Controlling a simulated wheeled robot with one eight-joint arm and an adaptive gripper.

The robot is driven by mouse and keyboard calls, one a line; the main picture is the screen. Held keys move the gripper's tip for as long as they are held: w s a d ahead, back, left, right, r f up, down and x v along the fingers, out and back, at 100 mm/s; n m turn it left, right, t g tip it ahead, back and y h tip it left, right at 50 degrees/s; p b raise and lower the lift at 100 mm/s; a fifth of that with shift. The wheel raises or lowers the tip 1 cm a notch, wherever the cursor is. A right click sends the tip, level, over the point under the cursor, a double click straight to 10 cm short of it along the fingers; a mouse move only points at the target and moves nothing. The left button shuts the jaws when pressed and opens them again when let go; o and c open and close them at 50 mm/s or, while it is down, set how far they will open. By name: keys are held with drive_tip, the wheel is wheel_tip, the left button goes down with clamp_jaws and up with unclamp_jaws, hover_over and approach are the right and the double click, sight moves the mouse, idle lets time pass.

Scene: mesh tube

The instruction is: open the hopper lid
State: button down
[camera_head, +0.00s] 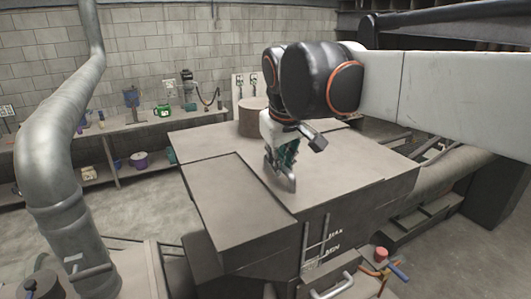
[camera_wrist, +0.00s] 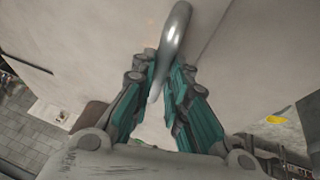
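The hopper lid (camera_head: 232,208) is a flat grey-brown panel at the front left of the large hopper box in the head view. It appears to lie flat and closed. A curved light-grey handle (camera_head: 288,183) stands near its right edge. The handle also shows in the wrist view (camera_wrist: 178,35) as a hook-like bar running down between my fingers. My gripper (camera_head: 279,160) is over the handle, pointing down. In the wrist view its teal-padded fingers (camera_wrist: 162,75) converge closely on both sides of the bar and appear shut on it. The exact contact is partly hidden.
The flat hopper top (camera_head: 345,165) extends right of the lid, with a round drum (camera_head: 250,122) at the back. A thick grey pipe (camera_head: 50,170) rises at the left. A ladder-like rail (camera_head: 314,240) and a red knob (camera_head: 381,253) are at the front. A workbench lines the back wall.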

drive_tip(key=w+d, duration=0.2)
drive_tip(key=d, duration=0.4)
drive_tip(key=w+d+b, duration=0.1)
drive_tip(key=w+d, duration=0.2)
drive_tip(key=d, duration=0.3)
drive_tip(key=w+d+b, duration=0.1)
drive_tip(key=w+d, duration=0.2)
drive_tip(key=d, duration=0.4)
drive_tip(key=c, duration=1.6)
unclamp_jaws()
drive_tip(key=shift+o, duration=0.2)
drive_tip(key=v, duration=1.2)
